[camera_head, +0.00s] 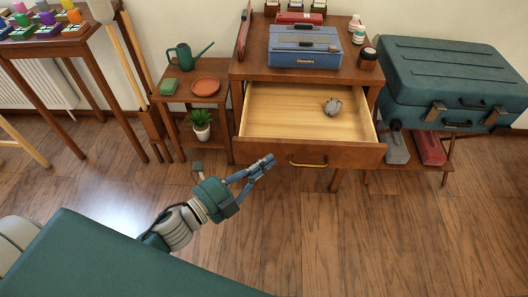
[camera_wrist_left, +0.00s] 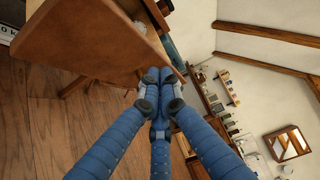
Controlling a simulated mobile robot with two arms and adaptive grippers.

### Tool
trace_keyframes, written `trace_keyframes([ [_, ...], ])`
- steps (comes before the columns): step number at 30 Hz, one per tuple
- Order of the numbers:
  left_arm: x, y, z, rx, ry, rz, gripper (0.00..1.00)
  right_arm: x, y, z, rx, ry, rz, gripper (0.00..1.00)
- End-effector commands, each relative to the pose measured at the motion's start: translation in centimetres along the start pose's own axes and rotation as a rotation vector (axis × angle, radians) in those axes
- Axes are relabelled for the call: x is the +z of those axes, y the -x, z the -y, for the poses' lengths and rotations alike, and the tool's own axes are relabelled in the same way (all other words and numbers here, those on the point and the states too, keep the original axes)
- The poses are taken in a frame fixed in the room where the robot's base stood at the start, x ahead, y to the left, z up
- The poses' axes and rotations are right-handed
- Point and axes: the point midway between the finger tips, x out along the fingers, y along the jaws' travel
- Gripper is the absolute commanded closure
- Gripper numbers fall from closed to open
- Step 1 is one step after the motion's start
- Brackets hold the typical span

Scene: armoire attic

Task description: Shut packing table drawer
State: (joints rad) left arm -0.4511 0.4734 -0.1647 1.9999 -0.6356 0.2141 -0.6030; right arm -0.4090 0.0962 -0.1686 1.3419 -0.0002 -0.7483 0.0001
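The packing table (camera_head: 250,68) is brown wood, and its drawer (camera_head: 275,115) is pulled well out, showing a pale interior. The drawer front (camera_head: 350,155) has a brass handle (camera_head: 308,163) at its middle. A small grey lump (camera_head: 333,106) lies inside at the right. My left gripper (camera_head: 266,162) has blue fingers drawn together with nothing visible between them. It is in front of the drawer's left part, left of the handle. In the left wrist view the fingertips (camera_wrist_left: 159,78) are close to a brown wooden panel (camera_wrist_left: 95,40); I cannot tell whether they touch. My right gripper is not in view.
A blue case (camera_head: 305,45) and bottles stand on the table. A small shelf (camera_head: 213,98) with a watering can and plant is at the left. A large green suitcase (camera_head: 450,75) is at the right. The wooden floor (camera_head: 400,230) in front is clear.

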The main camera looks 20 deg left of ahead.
Motion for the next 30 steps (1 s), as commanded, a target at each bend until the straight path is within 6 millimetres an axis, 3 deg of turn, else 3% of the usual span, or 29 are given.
trace_keyframes([
  [6,2.1,-1.8,-0.1,0.001,-0.004,0.001,1.00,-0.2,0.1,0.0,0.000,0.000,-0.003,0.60],
  [23,2.7,-2.3,-0.1,0.001,-0.001,0.003,1.00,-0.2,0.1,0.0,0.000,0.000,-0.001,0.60],
  [30,4.8,-4.4,0.1,0.000,-0.005,0.003,1.00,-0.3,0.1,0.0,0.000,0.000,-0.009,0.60],
])
